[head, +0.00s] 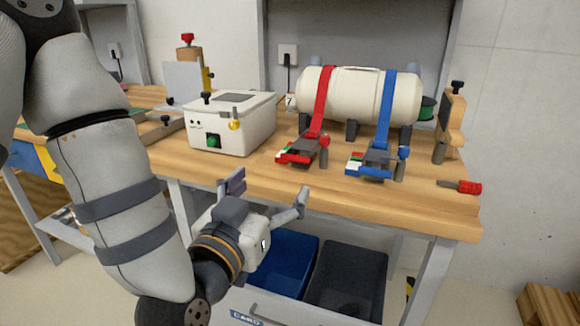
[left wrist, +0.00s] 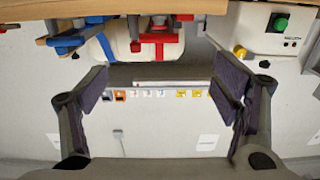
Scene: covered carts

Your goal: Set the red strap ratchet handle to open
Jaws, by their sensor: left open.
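The red strap (head: 325,92) runs over a cream tank (head: 358,98) down to its ratchet (head: 303,151) at the bench's front. The ratchet has a red base with green and white marks and a lever with a red knob (head: 323,141). Its handle's exact angle is hard to tell. The left wrist view, which looks upside down, shows the red ratchet (left wrist: 155,38) near the top edge. My left gripper (head: 269,188) is open and empty, in front of and below the bench edge, apart from the ratchet. My right gripper is not in view.
A blue strap (head: 387,98) with a similar ratchet (head: 375,162) is right of the red one. A white box (head: 235,125) with a green button stands left. A red-handled screwdriver (head: 465,187) lies right. Blue (head: 285,268) and dark (head: 348,280) bins are under the wooden bench (head: 420,200).

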